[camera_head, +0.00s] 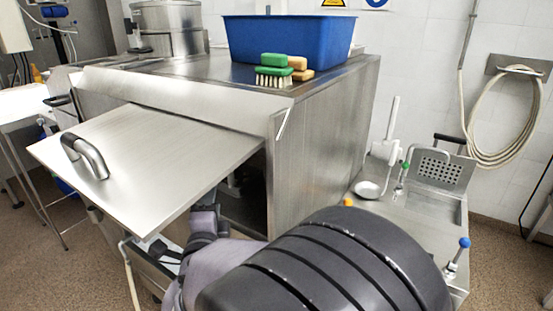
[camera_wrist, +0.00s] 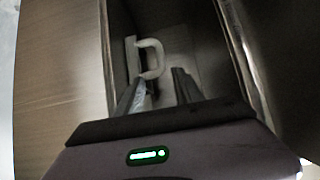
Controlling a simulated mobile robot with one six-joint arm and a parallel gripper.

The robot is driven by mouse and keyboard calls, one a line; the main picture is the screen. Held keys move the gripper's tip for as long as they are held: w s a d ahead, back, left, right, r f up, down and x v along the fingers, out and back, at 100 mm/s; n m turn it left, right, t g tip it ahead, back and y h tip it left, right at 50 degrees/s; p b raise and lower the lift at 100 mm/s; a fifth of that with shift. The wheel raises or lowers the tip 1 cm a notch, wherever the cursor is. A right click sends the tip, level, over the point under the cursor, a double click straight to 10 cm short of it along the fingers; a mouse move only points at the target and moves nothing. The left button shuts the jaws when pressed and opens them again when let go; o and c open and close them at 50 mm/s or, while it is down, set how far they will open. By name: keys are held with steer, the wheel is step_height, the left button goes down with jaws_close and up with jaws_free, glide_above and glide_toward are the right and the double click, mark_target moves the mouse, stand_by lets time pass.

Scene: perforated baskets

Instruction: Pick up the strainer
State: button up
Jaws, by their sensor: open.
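In the wrist view, my gripper (camera_wrist: 160,80) is open, with its two grey fingers reaching into a dark, narrow metal compartment. A pale, curved handle (camera_wrist: 153,59) stands beyond the fingertips, roughly between them in the picture. Nothing shows between the fingers. I cannot tell whether this handle belongs to the strainer; the body below it is hidden or too dark to see. In the head view, my arm reaches under the raised steel door and into the cabinet, so my gripper is hidden there.
The steel door (camera_head: 150,155) with its bar handle stands open above my arm. The cabinet side (camera_head: 325,140) is close on the right. On top are a blue bin (camera_head: 285,42) and brushes (camera_head: 272,77). A perforated metal panel (camera_head: 442,168) leans by the sink at right.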

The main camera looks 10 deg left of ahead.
steer(key=b+x, duration=0.1)
steer(key=x, duration=1)
steer(key=shift+w, duration=0.2)
steer(key=b+x, duration=0.1)
steer(key=x, duration=0.4)
steer(key=shift+w, duration=0.15)
steer(key=shift+r, duration=0.1)
jaws_close()
